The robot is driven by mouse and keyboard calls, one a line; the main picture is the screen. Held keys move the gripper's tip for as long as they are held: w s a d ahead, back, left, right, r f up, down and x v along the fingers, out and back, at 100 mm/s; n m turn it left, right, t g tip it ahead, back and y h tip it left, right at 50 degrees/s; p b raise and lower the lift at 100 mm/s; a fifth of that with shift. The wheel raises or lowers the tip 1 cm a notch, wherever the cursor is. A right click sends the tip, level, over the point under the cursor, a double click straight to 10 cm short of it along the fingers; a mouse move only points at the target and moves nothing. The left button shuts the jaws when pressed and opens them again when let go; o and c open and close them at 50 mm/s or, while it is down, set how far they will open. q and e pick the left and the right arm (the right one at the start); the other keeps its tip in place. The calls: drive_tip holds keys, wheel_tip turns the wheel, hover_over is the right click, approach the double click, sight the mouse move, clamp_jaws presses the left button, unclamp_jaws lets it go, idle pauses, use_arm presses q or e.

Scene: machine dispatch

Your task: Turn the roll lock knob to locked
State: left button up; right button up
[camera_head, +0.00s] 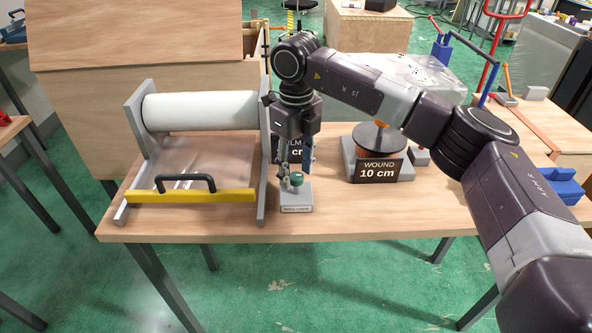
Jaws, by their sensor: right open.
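The roll lock knob (296,179) is a small green-topped knob on a grey block (296,199) with a label plate on its front, near the table's front edge. My right gripper (295,170) points down from above with its fingers open at the knob. The fingers partly hide the knob, and I cannot tell whether they touch it. The knob's exact turn angle is too small to read. My left gripper is not in view.
Left of the block stands a film roller (200,110) in a grey frame with a yellow bar (190,196) and black handle. Right of it are a spool (379,137) and a "WOUND 10 cm" sign (379,171). The table (345,218) is clear along its front right.

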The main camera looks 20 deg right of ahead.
sight(296, 175)
wheel_tip(296, 175, up, 12)
drive_tip(key=shift+f, duration=0.15)
drive_tip(key=shift+f, duration=0.1)
idle(0.5)
